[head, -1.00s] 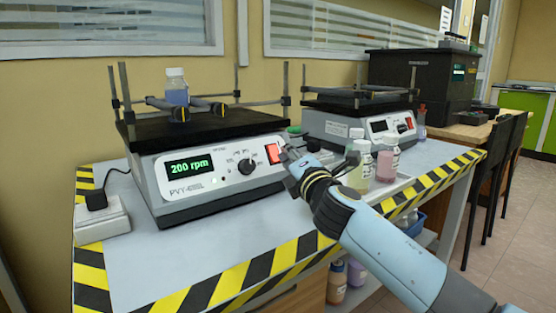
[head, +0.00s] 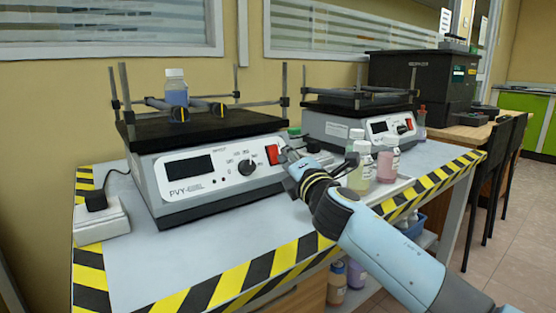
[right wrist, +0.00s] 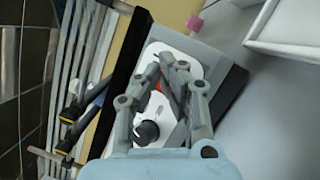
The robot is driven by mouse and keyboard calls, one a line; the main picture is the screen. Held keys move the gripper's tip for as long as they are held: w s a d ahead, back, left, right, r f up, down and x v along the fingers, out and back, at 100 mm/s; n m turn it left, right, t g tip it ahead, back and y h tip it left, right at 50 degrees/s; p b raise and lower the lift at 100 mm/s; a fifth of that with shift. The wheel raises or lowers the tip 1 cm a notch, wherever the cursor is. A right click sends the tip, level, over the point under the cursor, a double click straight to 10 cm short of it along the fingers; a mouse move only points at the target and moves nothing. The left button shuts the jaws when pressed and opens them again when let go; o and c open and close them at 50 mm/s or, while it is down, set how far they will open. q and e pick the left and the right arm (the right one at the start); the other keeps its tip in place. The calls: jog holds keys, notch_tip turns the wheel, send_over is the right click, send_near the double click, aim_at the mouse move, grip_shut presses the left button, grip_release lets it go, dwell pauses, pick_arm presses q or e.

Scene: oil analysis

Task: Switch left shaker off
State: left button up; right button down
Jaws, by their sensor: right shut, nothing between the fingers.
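The left shaker (head: 215,206) stands on the bench, with a dark, blank display (head: 190,167) and a black knob (head: 246,167). Its red rocker switch (head: 272,154) sits at the right of the front panel. A bottle of blue liquid (head: 176,90) stands on its black platform. My right gripper (head: 285,156) is shut and empty, its tips at or very close to the right side of the red switch. In the right wrist view the closed fingers (right wrist: 168,62) partly hide the switch, and the knob (right wrist: 147,131) shows beside them. My left gripper is not in view.
A second shaker (head: 355,125) stands behind to the right. Capped bottles, one yellowish (head: 360,170) and one pink (head: 387,163), stand close to my right gripper. The bench front is clear.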

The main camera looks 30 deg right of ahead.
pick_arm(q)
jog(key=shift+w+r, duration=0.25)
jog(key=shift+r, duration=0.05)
pick_arm(e)
jog(key=shift+s+r, duration=0.35)
jog(key=shift+s, duration=0.15)
pick_arm(q)
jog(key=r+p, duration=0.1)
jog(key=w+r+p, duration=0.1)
jog(key=p, duration=0.1)
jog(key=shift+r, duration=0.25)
pick_arm(e)
jog(key=s+r, duration=0.1)
jog(key=s, duration=0.1)
jog(key=s+r, duration=0.2)
jog(key=shift+d, duration=0.2)
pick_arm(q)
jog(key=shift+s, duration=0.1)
pick_arm(e)
jog(key=shift+f, duration=0.15)
